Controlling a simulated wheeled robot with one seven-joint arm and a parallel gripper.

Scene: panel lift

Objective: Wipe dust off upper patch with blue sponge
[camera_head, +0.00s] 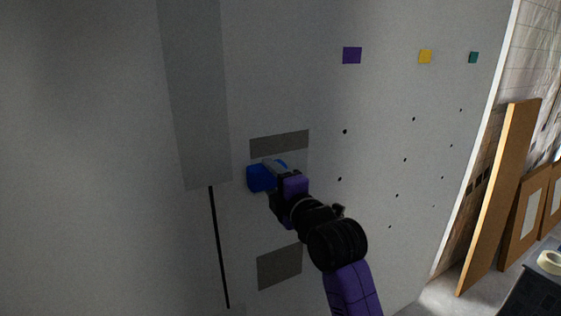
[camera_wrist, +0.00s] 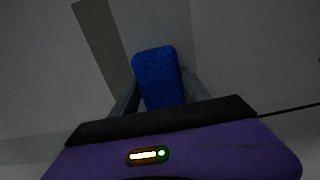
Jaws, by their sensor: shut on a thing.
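The upper dust patch (camera_head: 279,143) is a dark grey strip on the pale wall panel (camera_head: 400,90). The blue sponge (camera_head: 260,178) is at the panel, just below the left part of this strip. My gripper (camera_head: 274,174) is shut on the sponge, which also shows upright between the fingers in the wrist view (camera_wrist: 158,76). There a dark grey strip (camera_wrist: 103,42) runs just left of the sponge. Whether the sponge touches the panel I cannot tell. A lower grey patch (camera_head: 279,267) lies further down the panel, left of my arm.
Purple (camera_head: 352,55), yellow (camera_head: 425,57) and teal (camera_head: 473,57) squares are at the panel's upper right, above several small dark holes. A lighter grey strip (camera_head: 195,95) and a thin black line (camera_head: 219,245) run down the left. Brown boards (camera_head: 500,195) lean beyond the panel's right edge.

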